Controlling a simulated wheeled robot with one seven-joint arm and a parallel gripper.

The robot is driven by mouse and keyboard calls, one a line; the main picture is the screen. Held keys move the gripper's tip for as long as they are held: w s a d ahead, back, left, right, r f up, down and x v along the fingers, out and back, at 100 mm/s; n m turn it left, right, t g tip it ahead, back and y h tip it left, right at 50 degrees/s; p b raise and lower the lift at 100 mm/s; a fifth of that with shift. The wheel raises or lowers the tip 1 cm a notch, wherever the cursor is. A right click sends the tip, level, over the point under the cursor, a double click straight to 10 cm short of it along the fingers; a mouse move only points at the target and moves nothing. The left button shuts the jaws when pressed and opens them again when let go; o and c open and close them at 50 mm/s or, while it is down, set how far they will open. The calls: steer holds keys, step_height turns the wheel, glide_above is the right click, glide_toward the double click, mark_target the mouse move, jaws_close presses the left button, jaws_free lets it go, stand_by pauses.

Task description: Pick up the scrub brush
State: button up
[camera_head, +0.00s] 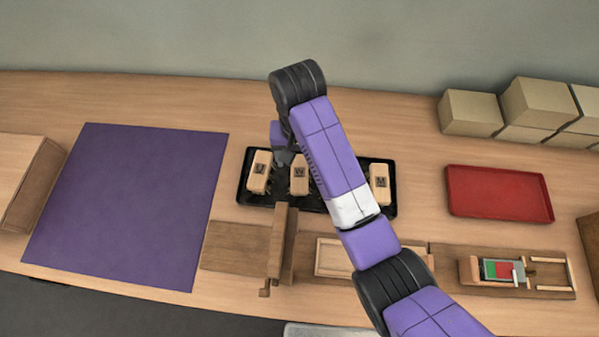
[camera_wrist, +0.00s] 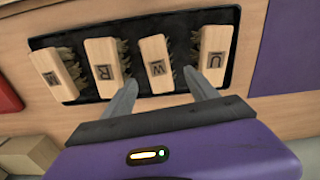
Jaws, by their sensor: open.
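Several wooden-backed brushes with dark bristles stand in a black tray (camera_head: 228,198); the wrist view shows the same tray (camera_wrist: 255,45). Their blocks carry letters: U (camera_head: 259,170), W (camera_head: 299,180) and M (camera_head: 380,183) show in the head view. The wrist view shows M (camera_wrist: 55,70), R (camera_wrist: 103,66), W (camera_wrist: 156,62) and U (camera_wrist: 217,48). My arm hides the R brush in the head view. Which one is the scrub brush, I cannot tell. My gripper (camera_wrist: 161,90) is open and empty, its fingertips on either side of the W brush's near end, apparently above it.
A purple mat (camera_head: 130,205) lies left of the tray and a red tray (camera_head: 498,193) right. A wooden fixture (camera_head: 282,245) stands just in front of the black tray. Boxes (camera_head: 535,105) stand at the back right. A board with a small coloured panel (camera_head: 500,270) lies front right.

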mark_target(300, 170)
steer(key=f, duration=0.3)
steer(key=f+p, duration=0.1)
steer(key=f, duration=0.3)
steer(key=shift+w+d+f, duration=0.15)
steer(key=shift+d+f, duration=0.05)
steer(key=shift+f, duration=0.05)
steer(key=shift+c, duration=0.5)
jaws_close()
